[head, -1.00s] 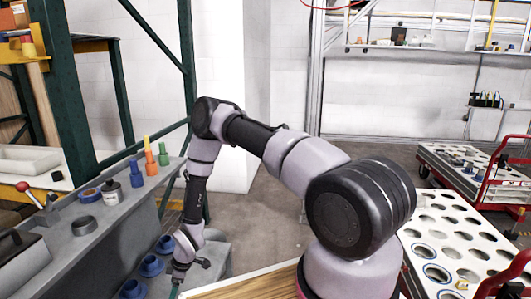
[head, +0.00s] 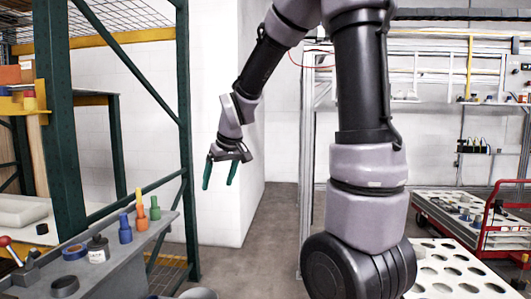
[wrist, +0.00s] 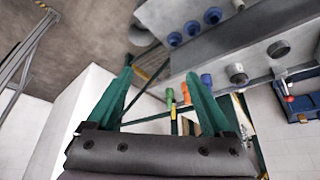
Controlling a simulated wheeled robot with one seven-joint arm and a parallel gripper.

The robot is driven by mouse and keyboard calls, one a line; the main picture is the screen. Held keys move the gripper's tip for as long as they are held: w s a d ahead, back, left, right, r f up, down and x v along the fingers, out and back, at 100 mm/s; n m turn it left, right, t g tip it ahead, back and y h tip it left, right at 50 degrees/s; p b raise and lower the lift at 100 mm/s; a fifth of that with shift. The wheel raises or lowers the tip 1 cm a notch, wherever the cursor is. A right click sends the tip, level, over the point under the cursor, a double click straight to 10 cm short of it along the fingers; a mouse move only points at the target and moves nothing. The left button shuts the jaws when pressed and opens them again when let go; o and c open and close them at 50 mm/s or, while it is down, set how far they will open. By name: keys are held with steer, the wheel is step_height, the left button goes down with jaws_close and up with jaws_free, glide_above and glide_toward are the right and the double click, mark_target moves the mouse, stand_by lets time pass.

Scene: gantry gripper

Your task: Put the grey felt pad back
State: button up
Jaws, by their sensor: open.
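My gripper (head: 219,182) is open and empty. Its two green fingers point down in the head view, in the air right of the grey workbench (head: 132,251) and before the white wall. In the wrist view the spread fingers of my gripper (wrist: 158,76) have nothing between them. I cannot make out a grey felt pad in any view.
A red cart (head: 478,222) stands right.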

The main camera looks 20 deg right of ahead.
steer(key=s+d+r+m, duration=0.2)
steer(key=s+r, duration=0.1)
steer(key=s, duration=0.3)
steer(key=s+d+r+m+t, duration=0.1)
steer(key=s+d+r+m, duration=0.1)
steer(key=s+r, duration=0.2)
steer(key=s+d+r+m+t, duration=0.1)
steer(key=s+d+r+m, duration=0.1)
steer(key=s, duration=0.7)
steer(key=shift+s+d+r+m, duration=0.15)
steer(key=shift+s+r+m, duration=0.35)
steer(key=shift+r, duration=0.45)
steer(key=shift+w, duration=0.15)
